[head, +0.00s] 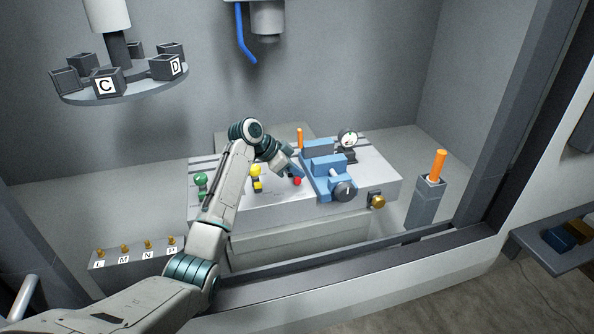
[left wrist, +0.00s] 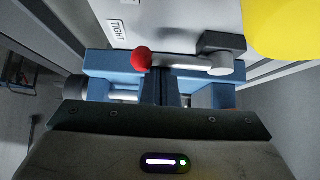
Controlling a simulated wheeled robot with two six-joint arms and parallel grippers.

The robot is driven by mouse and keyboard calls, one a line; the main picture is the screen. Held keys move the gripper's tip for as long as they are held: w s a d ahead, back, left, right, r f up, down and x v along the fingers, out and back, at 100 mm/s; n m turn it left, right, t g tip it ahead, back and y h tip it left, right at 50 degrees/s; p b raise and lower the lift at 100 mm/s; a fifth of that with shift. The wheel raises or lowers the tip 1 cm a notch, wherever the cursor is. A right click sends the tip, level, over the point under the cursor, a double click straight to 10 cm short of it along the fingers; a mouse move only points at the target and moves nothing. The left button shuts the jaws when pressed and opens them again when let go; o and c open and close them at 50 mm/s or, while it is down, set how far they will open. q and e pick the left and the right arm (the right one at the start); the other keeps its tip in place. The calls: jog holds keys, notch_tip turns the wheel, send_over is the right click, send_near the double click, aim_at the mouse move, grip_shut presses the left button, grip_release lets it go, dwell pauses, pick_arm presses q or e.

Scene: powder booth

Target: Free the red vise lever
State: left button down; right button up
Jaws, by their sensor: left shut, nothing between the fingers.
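The red vise lever is a grey metal arm (left wrist: 190,62) with a red ball knob (left wrist: 141,59) at its left end in the left wrist view. Its other end meets a round pivot at the right. In the head view the red knob (head: 297,181) shows at the left side of the blue vise (head: 326,168). My left gripper (head: 295,170) is shut and empty, close beside the knob and vise. In the left wrist view the lever lies just beyond the gripper; contact cannot be told. The blue vise body (left wrist: 100,62) spans behind. My right gripper is not in view.
A label reading TIGHT (left wrist: 117,30) is near the knob. An orange handle (head: 437,165) stands in a grey post at right. A carousel (head: 120,97) hangs upper left.

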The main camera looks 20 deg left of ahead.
aim_at(284, 185)
pick_arm(q)
jog(key=shift+s+a, duration=0.15)
jog(key=shift+a, duration=0.15)
jog(key=shift+s+a+p, duration=0.35)
jog(key=shift+a+p, duration=0.2)
jog(key=shift+a, duration=0.75)
jog(key=shift+a+r, duration=0.1)
